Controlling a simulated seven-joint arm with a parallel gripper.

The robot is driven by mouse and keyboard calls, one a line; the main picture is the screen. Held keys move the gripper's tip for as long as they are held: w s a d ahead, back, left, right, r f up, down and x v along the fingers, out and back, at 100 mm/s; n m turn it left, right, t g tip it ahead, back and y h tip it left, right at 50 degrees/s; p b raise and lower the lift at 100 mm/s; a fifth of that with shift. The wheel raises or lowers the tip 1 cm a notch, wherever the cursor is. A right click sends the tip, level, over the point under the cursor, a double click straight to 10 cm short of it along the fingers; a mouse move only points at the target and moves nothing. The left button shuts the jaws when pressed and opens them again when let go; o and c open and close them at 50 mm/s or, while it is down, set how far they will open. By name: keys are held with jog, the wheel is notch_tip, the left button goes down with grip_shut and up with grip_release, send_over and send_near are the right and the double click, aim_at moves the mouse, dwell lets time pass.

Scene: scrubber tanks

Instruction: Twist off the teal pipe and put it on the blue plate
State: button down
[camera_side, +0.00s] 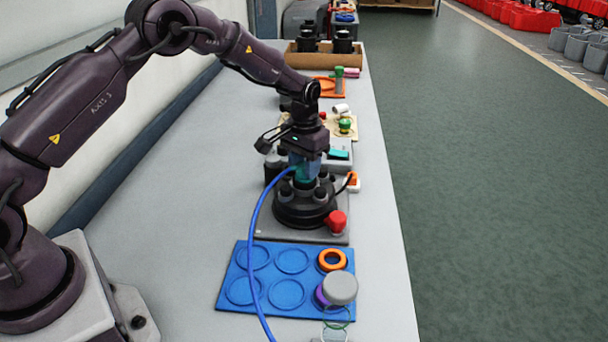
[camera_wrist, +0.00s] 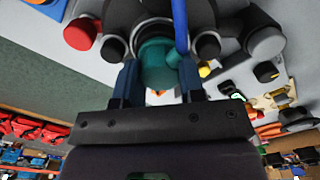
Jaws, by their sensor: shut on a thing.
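The teal pipe (camera_side: 303,174) stands upright at the centre of a round black base (camera_side: 300,212) ringed by several black knobs. My gripper (camera_side: 305,168) points down and is shut on the pipe. In the wrist view the teal pipe (camera_wrist: 158,62) lies between my two blue fingers (camera_wrist: 158,82). The pipe's lower end is hidden, so I cannot tell whether it is loose in the base. The blue plate (camera_side: 234,274) lies nearer the camera, with several round recesses. Its two left columns look empty.
An orange ring (camera_side: 332,260), a grey cap (camera_side: 340,287) and a purple piece (camera_side: 320,296) sit on the plate's right side. A blue hose (camera_side: 256,210) crosses the plate. A red knob (camera_side: 337,221) stands beside the base. The table left of the plate is clear.

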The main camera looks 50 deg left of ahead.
jog(key=shift+n, duration=0.8)
jog(key=shift+n, duration=0.7)
jog(key=shift+n, duration=0.4)
grip_release()
